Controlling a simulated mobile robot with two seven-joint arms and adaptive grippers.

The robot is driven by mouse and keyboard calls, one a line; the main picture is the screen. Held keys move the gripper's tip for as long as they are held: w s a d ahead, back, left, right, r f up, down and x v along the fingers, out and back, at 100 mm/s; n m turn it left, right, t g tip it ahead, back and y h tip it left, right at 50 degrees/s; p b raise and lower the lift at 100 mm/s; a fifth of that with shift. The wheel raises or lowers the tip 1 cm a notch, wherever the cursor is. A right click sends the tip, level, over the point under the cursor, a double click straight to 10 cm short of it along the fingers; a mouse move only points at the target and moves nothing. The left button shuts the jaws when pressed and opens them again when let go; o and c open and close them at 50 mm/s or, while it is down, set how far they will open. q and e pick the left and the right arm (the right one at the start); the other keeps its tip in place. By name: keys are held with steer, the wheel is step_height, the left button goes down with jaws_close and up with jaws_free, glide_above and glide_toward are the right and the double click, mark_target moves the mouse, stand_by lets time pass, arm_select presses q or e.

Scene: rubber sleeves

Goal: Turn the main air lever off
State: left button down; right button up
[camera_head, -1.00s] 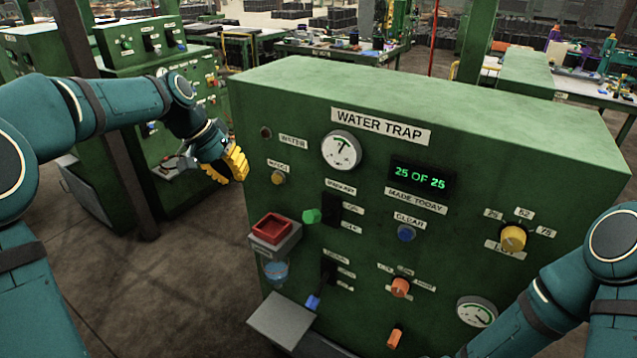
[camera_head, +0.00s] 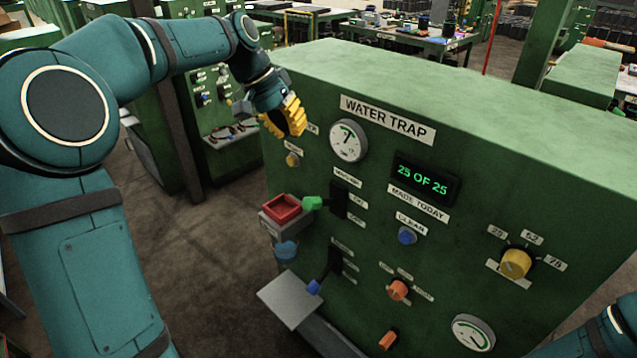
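The green cabinet marked WATER TRAP (camera_head: 470,165) fills the middle and right. On its face a green-knobbed lever (camera_head: 312,203) sticks out from a black slotted plate (camera_head: 346,201). The small labels by it are too blurred to read for certain. A second lever, blue-tipped (camera_head: 314,287), sits lower and points down. I cannot tell from the labels which is the main air lever. My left gripper (camera_head: 282,118) has yellow fingers, looks parted and empty, and hangs above and left of the green knob, apart from it. My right gripper is out of view; only its arm shows.
A red tray (camera_head: 282,207) on a grey bracket stands just left of the green knob. A blue cup (camera_head: 286,250) and a grey plate (camera_head: 290,299) jut out below. Yellow (camera_head: 515,263) and orange (camera_head: 398,289) knobs sit farther right. Open floor lies left of the cabinet.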

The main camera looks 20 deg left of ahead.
arm_select(q)
steer(key=shift+f, duration=0.1)
steer(key=b, duration=0.2)
glide_above(325, 201)
steer(key=a, duration=0.3)
step_height(325, 201, down, 11)
steer(key=shift+s+d+f, duration=0.35)
steer(key=shift+s+f, duration=0.1)
steer(key=shift+f, duration=0.05)
